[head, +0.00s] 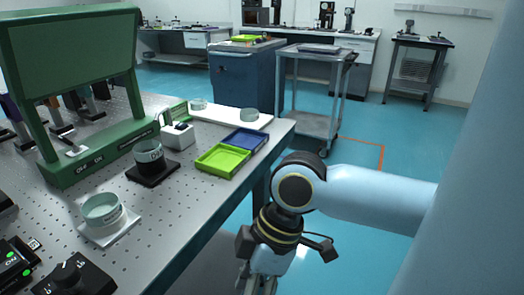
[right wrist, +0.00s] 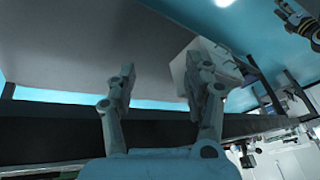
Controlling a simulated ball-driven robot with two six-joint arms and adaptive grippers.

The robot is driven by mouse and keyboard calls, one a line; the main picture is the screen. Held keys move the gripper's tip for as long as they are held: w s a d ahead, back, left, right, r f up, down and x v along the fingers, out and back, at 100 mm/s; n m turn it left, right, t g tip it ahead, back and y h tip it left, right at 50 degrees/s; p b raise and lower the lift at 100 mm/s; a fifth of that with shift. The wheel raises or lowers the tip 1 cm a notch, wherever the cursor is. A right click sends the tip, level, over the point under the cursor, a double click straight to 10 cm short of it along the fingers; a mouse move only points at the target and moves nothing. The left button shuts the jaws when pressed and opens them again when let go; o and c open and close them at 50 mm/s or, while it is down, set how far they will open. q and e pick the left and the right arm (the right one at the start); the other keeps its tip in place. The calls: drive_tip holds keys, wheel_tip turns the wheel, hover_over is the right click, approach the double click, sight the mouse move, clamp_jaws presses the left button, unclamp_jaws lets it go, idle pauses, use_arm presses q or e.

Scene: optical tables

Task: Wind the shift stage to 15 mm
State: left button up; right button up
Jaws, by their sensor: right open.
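I cannot tell for sure which item is the shift stage. A black block with a round knob (head: 72,277) sits at the near left of the perforated table, beside a black unit with green lights (head: 14,262). No millimetre reading is legible. My right gripper (head: 257,286) hangs beyond the table's right edge, cut off by the lower border. In the right wrist view its fingers (right wrist: 160,75) are apart with nothing between them. My left gripper is out of view.
A green frame (head: 75,55) stands on the table (head: 170,222). Round dishes sit on a black base (head: 152,172) and a white base (head: 110,232). Green (head: 222,160) and blue (head: 246,140) trays lie near the right edge. A grey cart (head: 312,125) stands behind; the floor between is clear.

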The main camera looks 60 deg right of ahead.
drive_tip(key=d+f+m+h, duration=0.3)
drive_tip(key=f+m+h, duration=0.1)
drive_tip(key=f+m, duration=0.1)
drive_tip(key=shift+d+f+t, duration=0.3)
drive_tip(key=shift+d+f, duration=0.1)
drive_tip(key=shift+f, duration=0.25)
drive_tip(key=shift+w, duration=0.1)
